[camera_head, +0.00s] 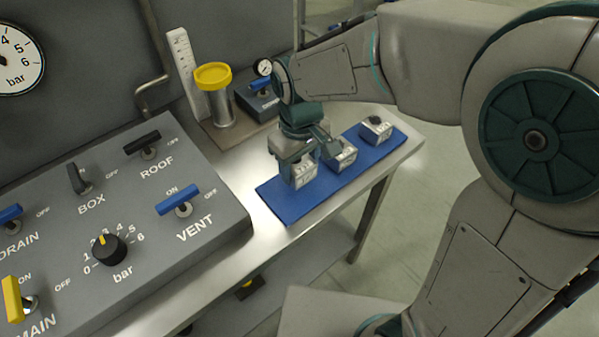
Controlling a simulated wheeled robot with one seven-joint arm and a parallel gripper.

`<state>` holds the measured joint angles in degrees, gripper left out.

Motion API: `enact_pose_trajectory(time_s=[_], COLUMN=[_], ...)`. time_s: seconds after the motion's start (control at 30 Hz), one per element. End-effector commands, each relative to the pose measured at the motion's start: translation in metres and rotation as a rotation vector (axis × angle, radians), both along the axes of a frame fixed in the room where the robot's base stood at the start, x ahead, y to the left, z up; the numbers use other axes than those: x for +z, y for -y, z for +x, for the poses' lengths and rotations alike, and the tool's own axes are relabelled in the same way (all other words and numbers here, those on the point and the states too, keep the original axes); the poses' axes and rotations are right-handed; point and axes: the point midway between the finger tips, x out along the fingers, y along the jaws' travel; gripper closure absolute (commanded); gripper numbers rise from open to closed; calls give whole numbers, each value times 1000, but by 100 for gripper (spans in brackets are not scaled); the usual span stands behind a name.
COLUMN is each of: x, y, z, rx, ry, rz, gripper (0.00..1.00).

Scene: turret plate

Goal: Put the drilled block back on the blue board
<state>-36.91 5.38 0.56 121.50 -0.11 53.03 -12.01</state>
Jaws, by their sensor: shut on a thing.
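The blue board (290,211) lies flat on the steel bench at its right end. My gripper (300,161) points down over the left part of the board and is shut on a pale labelled block (304,175). The gripper covers the block's top, so I cannot see a drilled hole in it. The block is at or just above the board; I cannot tell whether it touches. A second pale block (344,156) sits mid-board, close to the right of my gripper. A third pale block (376,129), with a dark round spot on top, sits at the board's far right.
A grey control panel (150,240) with levers and a knob fills the left. Behind the board stand a yellow-capped cylinder (214,90), a white scale (184,62) and a small gauge (263,67). The board's near left end is bare. The bench edge (345,190) runs close by the board.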

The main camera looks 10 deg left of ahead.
Motion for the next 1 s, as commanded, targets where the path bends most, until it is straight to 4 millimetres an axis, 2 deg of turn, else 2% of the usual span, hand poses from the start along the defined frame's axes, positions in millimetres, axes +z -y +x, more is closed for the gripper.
enact_pose_trajectory(time_s=[0.13,0.27,0.67,0.7,0.73,0.77,1.0], x=[-22,-35,-42,-41,-41,-40,-40], y=[0,0,0,1,1,1,1], z=[-1,0,0,0,0,0,-1], rx=[0,0,-1,0,0,0,0], ry=[-4,-2,0,-1,-1,-1,-1], rz=[-3,-1,0,-1,-1,-1,-1], gripper=[86,86,86,37,29,24,24])
